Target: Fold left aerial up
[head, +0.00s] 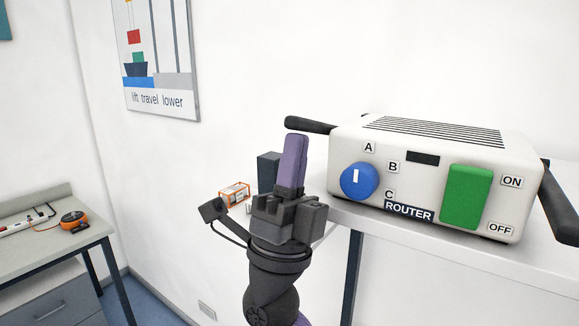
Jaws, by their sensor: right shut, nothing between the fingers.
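The white router (345,150) stands on a white shelf at the right. Its left aerial (311,125) is a black rod that sticks out to the left from the router's left side, close to level. Its right aerial (561,204) slopes down at the router's right side. My right gripper (295,143) points up with its purple fingers shut and empty. My left gripper is not in view.
The router's front has a blue knob (359,181) and a green switch (467,197). A dark block (267,170) and an orange-edged box (234,191) are behind my right gripper. A desk (28,256) with an orange device (74,220) stands at the left. Wall space above the aerial is clear.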

